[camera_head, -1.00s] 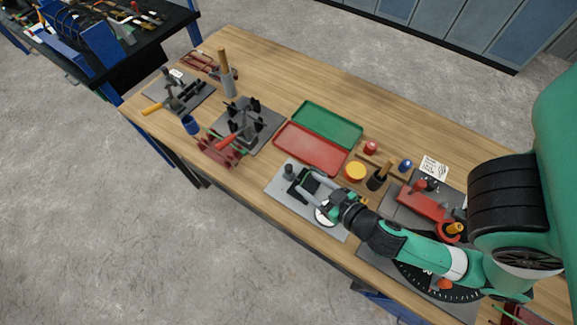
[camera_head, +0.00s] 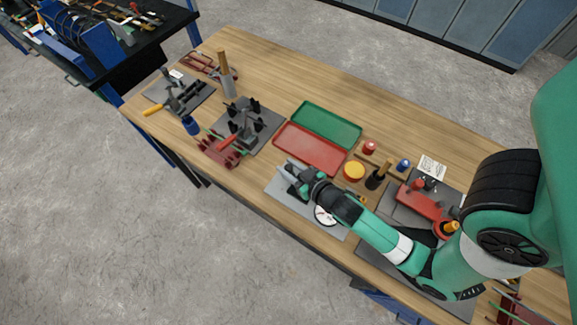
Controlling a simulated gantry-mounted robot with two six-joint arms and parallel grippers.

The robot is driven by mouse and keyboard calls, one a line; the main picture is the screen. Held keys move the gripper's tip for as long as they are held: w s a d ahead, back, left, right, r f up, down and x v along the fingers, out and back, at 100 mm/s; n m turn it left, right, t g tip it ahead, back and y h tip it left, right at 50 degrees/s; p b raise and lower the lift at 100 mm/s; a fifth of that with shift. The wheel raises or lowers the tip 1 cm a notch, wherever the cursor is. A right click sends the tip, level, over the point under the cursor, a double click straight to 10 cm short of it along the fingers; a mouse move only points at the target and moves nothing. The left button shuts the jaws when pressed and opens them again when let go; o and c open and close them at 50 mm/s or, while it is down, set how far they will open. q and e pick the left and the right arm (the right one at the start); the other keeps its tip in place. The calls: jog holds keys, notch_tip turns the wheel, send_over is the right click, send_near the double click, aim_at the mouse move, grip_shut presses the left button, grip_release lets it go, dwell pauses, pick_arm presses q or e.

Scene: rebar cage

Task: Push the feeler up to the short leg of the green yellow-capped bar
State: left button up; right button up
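My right gripper (camera_head: 288,172) is over the left part of a grey plate (camera_head: 277,189), at the black fixture there. Its fingers and wrist hide most of that fixture, and I cannot tell whether the fingers are apart or touching. A white round dial (camera_head: 323,216) shows on the same plate, partly under my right arm. The feeler itself cannot be made out. A small yellow spot (camera_head: 362,198) shows beside my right forearm; I cannot tell whether it is the cap of the green bar. The bar's short leg is not distinguishable. My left gripper is not in view.
A red tray (camera_head: 309,149) and a green tray (camera_head: 327,123) lie just behind the plate. A yellow round piece (camera_head: 354,170) and a dark cup (camera_head: 376,180) stand right of it. A red stand (camera_head: 218,152) is to the left.

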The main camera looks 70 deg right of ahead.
grip_shut()
dwell(1.1)
